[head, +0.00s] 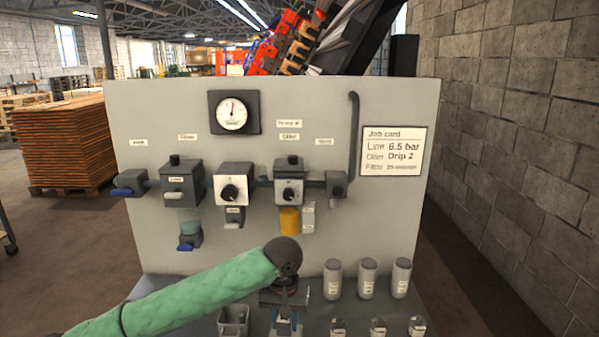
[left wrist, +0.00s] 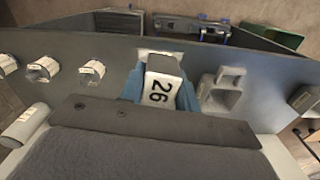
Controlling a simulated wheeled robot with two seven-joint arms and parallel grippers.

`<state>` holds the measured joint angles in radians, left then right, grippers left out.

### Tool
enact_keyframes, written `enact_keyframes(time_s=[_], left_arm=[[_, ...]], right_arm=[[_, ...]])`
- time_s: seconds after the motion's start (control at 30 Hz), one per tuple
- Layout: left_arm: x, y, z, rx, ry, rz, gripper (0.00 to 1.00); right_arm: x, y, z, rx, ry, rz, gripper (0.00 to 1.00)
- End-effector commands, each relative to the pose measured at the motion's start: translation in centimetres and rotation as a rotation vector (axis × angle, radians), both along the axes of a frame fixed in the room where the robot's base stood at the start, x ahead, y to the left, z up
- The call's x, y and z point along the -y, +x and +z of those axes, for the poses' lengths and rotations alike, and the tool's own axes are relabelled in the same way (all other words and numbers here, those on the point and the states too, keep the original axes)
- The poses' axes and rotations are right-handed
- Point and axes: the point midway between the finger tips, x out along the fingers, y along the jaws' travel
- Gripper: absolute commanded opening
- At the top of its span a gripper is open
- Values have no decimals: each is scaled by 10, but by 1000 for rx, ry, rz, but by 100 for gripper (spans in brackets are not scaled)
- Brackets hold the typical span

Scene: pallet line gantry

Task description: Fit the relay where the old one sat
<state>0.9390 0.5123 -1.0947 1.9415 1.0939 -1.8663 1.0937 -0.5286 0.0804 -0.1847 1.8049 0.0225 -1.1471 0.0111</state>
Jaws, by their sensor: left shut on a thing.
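My left gripper (head: 285,325) hangs low over the bench in front of the panel, pointing down. That block looks like the relay, but I cannot be sure. No seat of an old relay can be told for certain. My right gripper is in neither view.
A grey panel (head: 135,240) carries a gauge (head: 232,113), valve units and a job card (head: 393,151). Right of my gripper stand three grey canisters (head: 333,280) and three small labelled pieces (head: 378,328). A small grey tray (head: 233,321) is close on the left.

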Motion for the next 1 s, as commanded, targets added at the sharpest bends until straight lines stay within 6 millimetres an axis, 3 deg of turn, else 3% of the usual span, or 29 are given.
enact_keyframes(time_s=[0.03, 0.4, 0.6, 0.77, 1.0], left_arm=[[-16, -6, -6, -2, 3, 7, 6], [-115, -36, -40, -3, 3, 73, 6], [-156, -43, -58, -2, 2, 115, 6], [-171, -48, -68, -1, 1, 131, 6], [-169, -52, -72, -1, -2, 129, 6]], right_arm=[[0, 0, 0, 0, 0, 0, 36], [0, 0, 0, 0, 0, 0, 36], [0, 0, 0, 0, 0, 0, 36], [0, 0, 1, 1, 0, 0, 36], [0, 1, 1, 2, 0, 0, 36]])
